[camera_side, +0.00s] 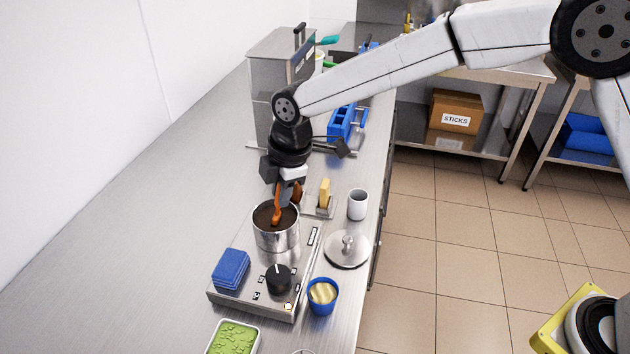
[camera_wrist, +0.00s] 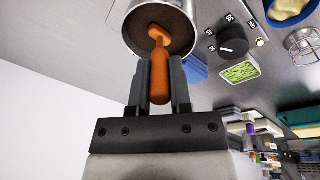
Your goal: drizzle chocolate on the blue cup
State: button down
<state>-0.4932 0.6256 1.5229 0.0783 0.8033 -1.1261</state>
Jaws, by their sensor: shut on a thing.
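My gripper (camera_wrist: 160,88) is shut on an orange-brown ladle or spoon (camera_wrist: 160,75). In the side view my gripper (camera_side: 287,190) is above the steel pot, and the spoon (camera_side: 278,205) reaches down into it. The pot (camera_side: 276,238) holds dark brown chocolate (camera_side: 268,217) and stands on a hot plate (camera_side: 260,290); the pot also shows in the wrist view (camera_wrist: 190,58). The blue cup (camera_side: 322,300) holds pale yellow scoops and stands at the right of the hot plate's front corner. It shows partly in the wrist view (camera_wrist: 288,12).
Blue cloths (camera_side: 231,268) lie on the hot plate's left. A tray of green stuff (camera_side: 233,338) is in front. The counter's left side is clear.

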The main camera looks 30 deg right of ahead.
jog(key=shift+r, duration=0.15)
jog(key=shift+r, duration=4.1)
jog(key=shift+s, duration=0.1)
jog(key=s+g+h, duration=0.1)
jog(key=s, duration=1.3)
jog(key=shift+s+a+g+h, duration=0.15)
jog(key=shift+s+g+h, duration=0.15)
jog(key=shift+f, duration=0.2)
notch_tip(320, 180, down, 6)
jog(key=shift+f, duration=0.25)
